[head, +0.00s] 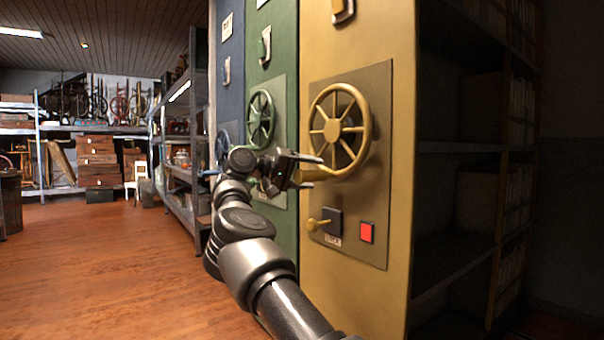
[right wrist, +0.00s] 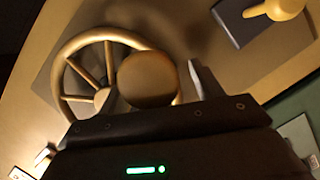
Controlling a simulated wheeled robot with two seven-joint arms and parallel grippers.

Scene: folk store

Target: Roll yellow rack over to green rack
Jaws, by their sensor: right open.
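The yellow rack (head: 365,270) stands at the right with its end panel facing me. Its yellow spoked wheel (head: 340,130) has a handle knob, which looms large in the right wrist view (right wrist: 148,78). The green rack (head: 284,60) is directly left of it, with a green wheel (head: 261,118). My right gripper (head: 318,167) is open at the lower left of the yellow wheel, around or just in front of the knob. One finger shows beside the knob in the wrist view; whether the fingers touch it cannot be told. My left gripper is out of view.
Below the wheel are a yellow lock lever (head: 318,224) and a red button (head: 367,232). A blue rack (head: 230,80) stands left of the green one. Dark open shelves (head: 460,150) are on the right. The wooden floor (head: 100,270) is clear at the left.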

